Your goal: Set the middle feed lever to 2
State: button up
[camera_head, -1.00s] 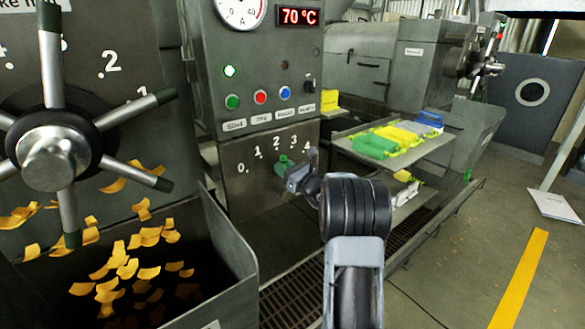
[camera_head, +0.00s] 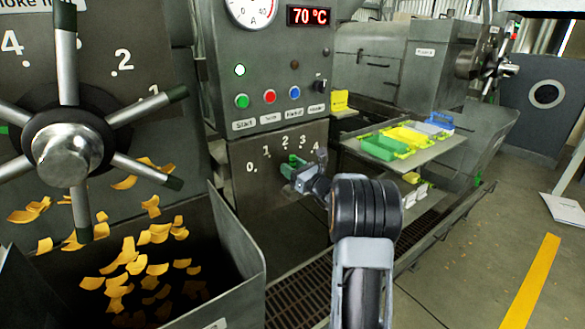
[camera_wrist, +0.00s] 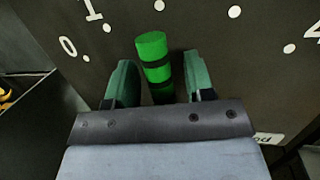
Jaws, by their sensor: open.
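The feed lever is a short green-and-black banded handle (camera_wrist: 153,55) on a dark panel with a numbered scale, 0 to 4. In the wrist view its tip lies between the dot by 1 and the top dot to its right. My gripper (camera_wrist: 160,78) is open, with one green finger on each side of the handle and a visible gap to each. In the head view my gripper (camera_head: 303,176) is at the lever on the lower panel (camera_head: 262,195). The lever's base is hidden behind the gripper.
A spoked handwheel (camera_head: 68,152) and a bin (camera_head: 240,245) with yellow flakes are at the left. Start buttons and a 70 °C display (camera_head: 308,16) are above the lever. A shelf with green and yellow trays (camera_head: 385,146) is to the right.

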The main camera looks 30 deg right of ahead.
jog(key=b+v, duration=0.1)
jog(key=v, duration=1.3)
jog(key=shift+w, duration=0.1)
jog(key=s+a+f+n+g+y+p, duration=0.1)
jog(key=s+a+f+n+g, duration=0.35)
jog(key=a+n+g, duration=0.3)
jog(key=s+a+f+n+g+p, duration=0.2)
jog(key=s+a+f+n+g, duration=0.25)
jog(key=a+n+g, duration=0.35)
jog(key=s+a+r+n+h+p, duration=0.7)
jog(key=r+n, duration=0.6)
jog(key=n, duration=0.4)
jog(key=shift+s+a, duration=1.1)
jog(key=shift+a, duration=0.05)
